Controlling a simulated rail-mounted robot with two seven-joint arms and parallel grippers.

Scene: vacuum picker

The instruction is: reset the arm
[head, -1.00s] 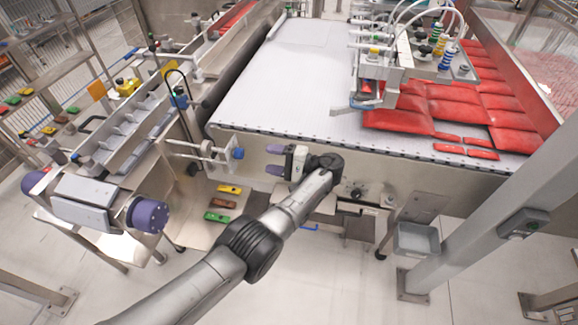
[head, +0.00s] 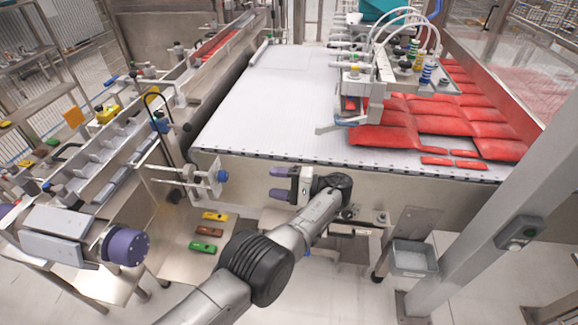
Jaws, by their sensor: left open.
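Red packs (head: 385,137) lie on the conveyor's right side below the vacuum picker head (head: 372,85). A grey bin (head: 410,258) hangs at lower right beside a metal post (head: 480,240). Yellow, brown and green pieces (head: 208,231) lie at lower left.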

